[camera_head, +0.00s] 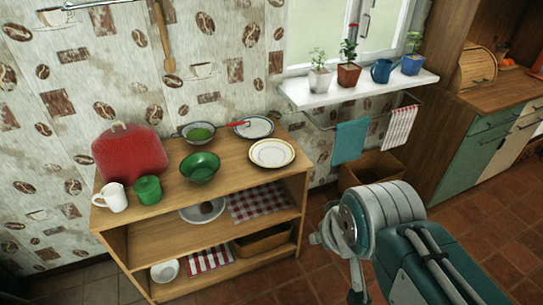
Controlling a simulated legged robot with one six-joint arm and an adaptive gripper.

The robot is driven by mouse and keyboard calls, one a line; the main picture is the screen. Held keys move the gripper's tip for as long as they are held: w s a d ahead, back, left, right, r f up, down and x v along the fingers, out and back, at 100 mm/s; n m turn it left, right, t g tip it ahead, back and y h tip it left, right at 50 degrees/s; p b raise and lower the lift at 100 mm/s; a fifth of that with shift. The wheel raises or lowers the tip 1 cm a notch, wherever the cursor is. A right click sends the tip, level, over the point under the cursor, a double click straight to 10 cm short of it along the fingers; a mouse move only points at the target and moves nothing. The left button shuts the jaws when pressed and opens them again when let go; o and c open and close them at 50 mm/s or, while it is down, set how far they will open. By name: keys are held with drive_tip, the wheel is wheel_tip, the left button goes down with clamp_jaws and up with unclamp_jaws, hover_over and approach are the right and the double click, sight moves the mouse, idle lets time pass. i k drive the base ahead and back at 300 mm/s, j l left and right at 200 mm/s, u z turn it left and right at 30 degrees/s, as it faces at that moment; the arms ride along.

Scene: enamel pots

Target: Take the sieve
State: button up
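What looks like the sieve (183,131) is a shallow round bowl with a thin dark rim and green showing inside. It lies at the back of the wooden shelf unit's top (232,187). A red handle (232,125) seems to run from it to the right, reaching a pale plate or pan (256,128). My gripper (325,236) is low in the picture, right of the shelf unit and well apart from the sieve. It is seen small and partly behind my wrist, so its opening is unclear. I see nothing held in it.
A green bowl (200,168) stands in front of the sieve, with a white plate (272,153) to the right. A red board-like item (128,152), white mug (112,198) and green mug (147,189) stand left. The windowsill (350,91) holds pots.

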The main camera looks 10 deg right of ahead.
sight(197, 133)
drive_tip(key=i+u, duration=0.15)
drive_tip(key=i, duration=0.3)
drive_tip(key=i+l+u, duration=0.1)
drive_tip(key=i, duration=0.35)
drive_tip(key=i+l+u, duration=0.15)
drive_tip(key=i, duration=0.3)
drive_tip(key=l, duration=0.1)
